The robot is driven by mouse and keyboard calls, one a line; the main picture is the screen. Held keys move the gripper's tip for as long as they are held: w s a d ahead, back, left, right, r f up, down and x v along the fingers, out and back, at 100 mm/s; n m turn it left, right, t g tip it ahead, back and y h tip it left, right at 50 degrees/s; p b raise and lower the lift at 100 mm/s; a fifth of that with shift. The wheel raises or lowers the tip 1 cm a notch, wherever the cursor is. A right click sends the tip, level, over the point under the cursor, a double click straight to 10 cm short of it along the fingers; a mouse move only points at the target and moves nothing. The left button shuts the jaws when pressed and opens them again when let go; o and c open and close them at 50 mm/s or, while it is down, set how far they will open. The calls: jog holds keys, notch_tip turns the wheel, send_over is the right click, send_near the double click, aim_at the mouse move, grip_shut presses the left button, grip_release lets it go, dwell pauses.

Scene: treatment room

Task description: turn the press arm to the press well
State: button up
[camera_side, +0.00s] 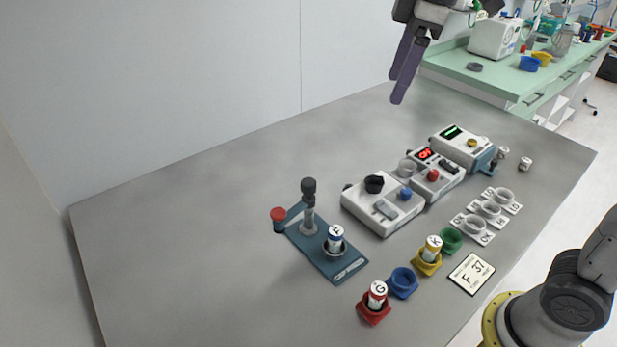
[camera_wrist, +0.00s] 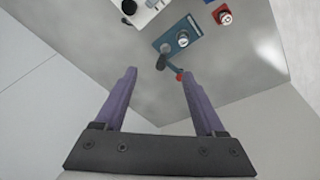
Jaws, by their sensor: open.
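The press has a teal base plate (camera_side: 345,268) lying on the grey table. A post with a black top (camera_side: 309,187) stands on it. The press arm ends in a red knob (camera_side: 278,214), off the plate's left edge, on the other side of the post from the well. A white and blue vial marked Y (camera_side: 335,236) stands upright in the press well (camera_side: 334,250). My gripper (camera_side: 400,85) is open and empty, high above the table's back. In the wrist view, the red knob (camera_wrist: 180,75) shows between and beyond my open purple fingers (camera_wrist: 158,72).
White devices (camera_side: 383,212) stand right of the press. A red holder with a G vial (camera_side: 374,310), a blue holder (camera_side: 403,283), a yellow holder (camera_side: 427,264) and a green one (camera_side: 450,240) line the front. The table's left side is bare.

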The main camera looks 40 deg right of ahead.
jog(key=w+a+f+n+g, duration=0.2)
jog(key=w+a+f, duration=0.2)
jog(key=w, duration=0.5)
send_over(309, 182)
notch_tip(309, 182, down, 8)
jog(key=shift+g, duration=0.4)
notch_tip(309, 182, down, 12)
jog(key=shift+f, duration=0.15)
jog(key=shift+c, duration=0.4)
grip_shut()
